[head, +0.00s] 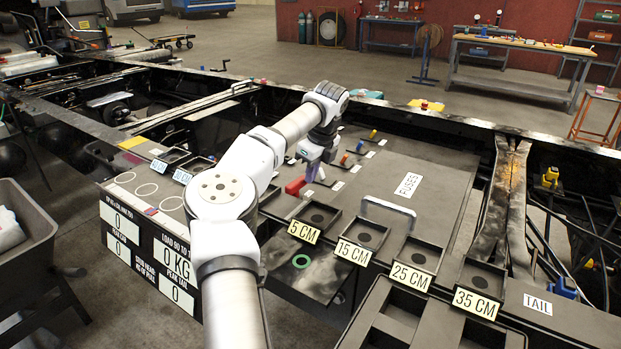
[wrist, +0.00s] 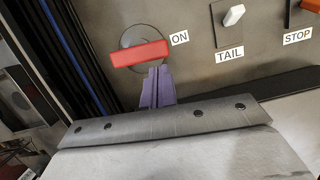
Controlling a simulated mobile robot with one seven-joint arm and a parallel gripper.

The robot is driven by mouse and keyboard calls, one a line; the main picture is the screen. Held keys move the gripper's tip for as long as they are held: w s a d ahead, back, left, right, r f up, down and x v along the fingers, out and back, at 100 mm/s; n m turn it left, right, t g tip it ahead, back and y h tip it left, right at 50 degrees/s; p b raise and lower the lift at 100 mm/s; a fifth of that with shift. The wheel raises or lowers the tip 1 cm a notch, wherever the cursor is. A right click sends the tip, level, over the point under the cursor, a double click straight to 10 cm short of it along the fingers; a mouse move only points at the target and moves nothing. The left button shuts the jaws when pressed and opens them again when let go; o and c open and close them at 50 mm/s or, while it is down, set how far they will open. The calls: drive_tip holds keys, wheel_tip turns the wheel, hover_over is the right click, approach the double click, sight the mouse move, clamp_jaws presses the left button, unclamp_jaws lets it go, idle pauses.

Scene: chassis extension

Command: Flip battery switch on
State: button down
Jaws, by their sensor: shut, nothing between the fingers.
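The battery switch is a red bar handle (wrist: 139,54) on a dark round base, with an "ON" label (wrist: 180,38) just to its right in the wrist view. The handle lies nearly level there, its right end tilted slightly up toward the label. My gripper (wrist: 159,70) has purple fingers, closed together and empty. The fingertips are right at the lower edge of the handle; I cannot tell whether they touch it. My gripper also shows in the head view (head: 309,180), pointing down at the panel.
A white toggle (wrist: 233,15) labelled TAIL and a STOP label (wrist: 298,36) are to the right of the switch. Coloured toggles, including a blue one (head: 360,145), line the panel behind my gripper. The FUSES cover (head: 425,200) lies to the right. Square trays (head: 362,233) stand in front.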

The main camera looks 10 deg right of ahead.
drive_tip(key=v, duration=1.2)
drive_tip(key=shift+s, duration=0.1)
